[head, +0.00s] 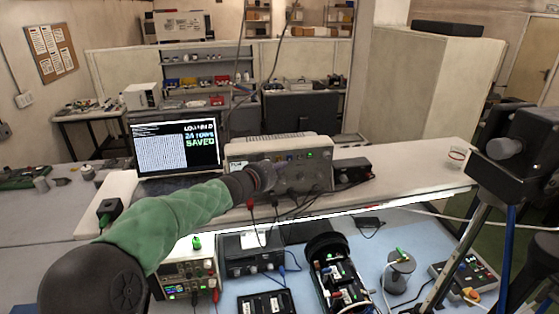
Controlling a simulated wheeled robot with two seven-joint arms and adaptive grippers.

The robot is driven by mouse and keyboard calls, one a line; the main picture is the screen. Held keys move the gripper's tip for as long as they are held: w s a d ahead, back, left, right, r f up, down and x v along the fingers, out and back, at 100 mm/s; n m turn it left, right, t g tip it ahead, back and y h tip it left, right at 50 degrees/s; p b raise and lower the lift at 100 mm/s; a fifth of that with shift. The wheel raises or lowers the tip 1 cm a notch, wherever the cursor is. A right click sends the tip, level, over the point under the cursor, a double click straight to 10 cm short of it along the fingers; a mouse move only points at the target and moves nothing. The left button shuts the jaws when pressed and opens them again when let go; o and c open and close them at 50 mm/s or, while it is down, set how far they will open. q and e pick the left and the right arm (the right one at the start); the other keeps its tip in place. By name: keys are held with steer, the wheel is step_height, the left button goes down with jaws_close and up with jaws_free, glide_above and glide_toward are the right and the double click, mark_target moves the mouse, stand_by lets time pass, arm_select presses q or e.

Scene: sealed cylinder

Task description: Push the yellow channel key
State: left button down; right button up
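A grey bench instrument (318,178) stands on the raised shelf in the middle of the head view. Its front faces me, with small keys and sockets and a lit green spot at the upper right. I cannot clearly make out the yellow channel key; the gripper covers part of the front panel. My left arm, in a green sleeve, reaches in from the lower left. My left gripper (265,177) is at the left-centre of this panel, in front of or against it; contact cannot be told. Its fingers are too small and dark to read. My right gripper is not in view.
A laptop (177,146) stands left of the instrument. Red and black leads hang below its front. On the lower bench are a power supply (187,270), an opened black cylinder (338,275), and a control box (466,270). The shelf right of the instrument is mostly clear.

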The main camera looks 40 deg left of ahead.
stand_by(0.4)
arm_select(q)
steer(key=shift+w+a+p, duration=0.3)
steer(key=shift+a+p, duration=0.05)
steer(key=shift+p, duration=0.05)
steer(key=shift+w+a+p, duration=0.2)
steer(key=shift+a+p, duration=0.1)
stand_by(0.6)
steer(key=shift+s+d, duration=0.1)
steer(key=shift+d, duration=0.05)
steer(key=shift+s+d, duration=0.45)
steer(key=shift+d, duration=0.1)
steer(key=s+d+b, duration=0.1)
steer(key=s+d, duration=0.1)
steer(key=s+d+b, duration=0.1)
steer(key=d, duration=0.1)
steer(key=shift+s+d, duration=0.35)
stand_by(0.4)
stand_by(1.0)
